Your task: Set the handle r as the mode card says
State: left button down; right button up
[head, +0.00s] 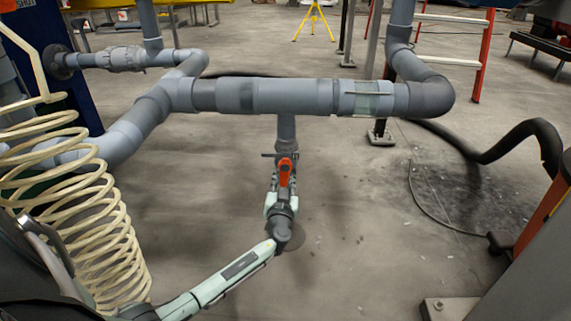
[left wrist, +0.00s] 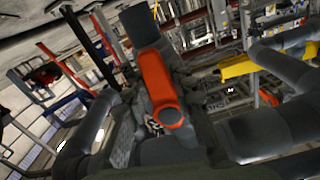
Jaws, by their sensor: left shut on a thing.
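The orange-red handle (head: 285,171) sits on a valve in the vertical pipe (head: 287,130) below the big grey horizontal pipe. My left gripper (head: 284,184) reaches up to it from below, its fingers on either side of the handle, and is shut on it. In the left wrist view the handle (left wrist: 160,85) fills the middle, tilted in that picture, with a round end toward the gripper. The valve body is partly hidden behind the handle and fingers. I cannot make out a mode card. My right gripper is not in view.
A grey pipe (head: 290,96) with a clear sight section (head: 367,99) runs across above the gripper. A cream coiled hose (head: 80,200) stands at the left. A black hose (head: 500,140) and an orange-grey frame (head: 535,225) are at the right. The floor around the valve is open.

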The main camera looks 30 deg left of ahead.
pick_arm(q)
jog(key=shift+s+a+r+m, duration=0.2)
jog(key=shift+a+m, duration=0.3)
jog(key=shift+m, duration=0.4)
jog(key=r+m+p, duration=0.1)
jog(key=m+p, duration=0.1)
jog(key=m, duration=0.3)
jog(key=a+r+m+p, duration=0.1)
jog(key=r+m+p, duration=0.1)
jog(key=m, duration=0.3)
jog(key=s+a+r+m+p, duration=0.1)
jog(key=m+p, duration=0.1)
jog(key=m, duration=0.3)
jog(key=shift+a+r+p, duration=0.25)
jog(key=shift+p, duration=0.05)
jog(key=c, duration=1.3)
grip_release()
jog(key=shift+d, duration=0.1)
jog(key=o, duration=0.3)
jog(key=shift+s+f, duration=0.1)
jog(key=shift+f, duration=0.1)
jog(key=shift+o, duration=0.2)
